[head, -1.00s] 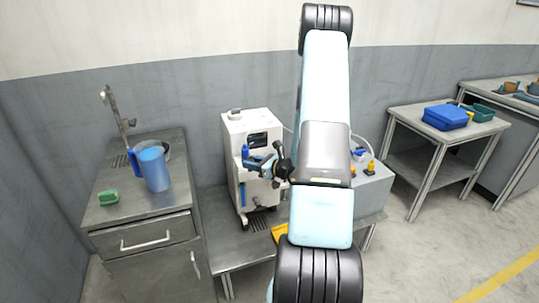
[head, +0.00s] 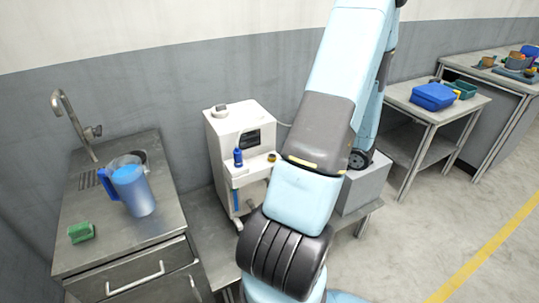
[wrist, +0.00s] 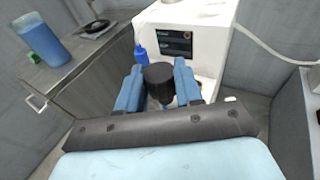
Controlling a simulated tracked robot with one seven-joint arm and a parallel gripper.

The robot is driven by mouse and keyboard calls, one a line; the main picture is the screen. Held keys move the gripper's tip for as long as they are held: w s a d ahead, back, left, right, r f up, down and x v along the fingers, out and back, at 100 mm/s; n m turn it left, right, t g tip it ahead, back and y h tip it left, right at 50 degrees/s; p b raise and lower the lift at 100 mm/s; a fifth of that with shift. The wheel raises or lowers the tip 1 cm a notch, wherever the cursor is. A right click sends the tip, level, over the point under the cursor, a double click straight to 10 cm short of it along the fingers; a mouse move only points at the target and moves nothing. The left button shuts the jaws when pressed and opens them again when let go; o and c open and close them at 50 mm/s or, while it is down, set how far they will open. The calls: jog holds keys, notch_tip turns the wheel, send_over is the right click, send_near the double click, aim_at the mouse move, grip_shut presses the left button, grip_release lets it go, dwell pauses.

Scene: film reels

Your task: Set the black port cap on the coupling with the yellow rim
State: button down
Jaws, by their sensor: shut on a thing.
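The black port cap (wrist: 159,74) sits between the two blue fingers of my gripper (wrist: 158,84), which is shut on it. The wrist view shows the cap in front of a white machine (wrist: 205,40). In the head view my arm hides the gripper and the cap. A small dark fitting with a yellowish rim (head: 271,158) stands on the machine's ledge in the head view and looks like the coupling. In the wrist view I cannot make out the coupling clearly behind the gripper.
A blue bottle (head: 238,157) stands on the ledge of the white machine (head: 222,128). A blue jug (head: 138,192) and green sponge (head: 82,232) are on the left counter (head: 70,198). A grey box (head: 362,185) stands right of the machine, partly behind my arm.

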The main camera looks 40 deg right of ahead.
jog(key=w+d+f, duration=0.2)
jog(key=w+f, duration=0.2)
jog(key=w, duration=0.4)
send_over(274, 160)
jog(key=f, duration=0.4)
jog(key=shift+s+d+f, duration=0.15)
jog(key=shift+s+d, duration=0.05)
jog(key=shift+s, duration=0.05)
jog(key=shift+w+d+f, duration=0.1)
jog(key=shift+w+f, duration=0.55)
jog(key=shift+f, duration=1.55)
jog(key=c, duration=0.8)
grip_release()
jog(key=shift+f, duration=0.1)
jog(key=shift+o, duration=0.2)
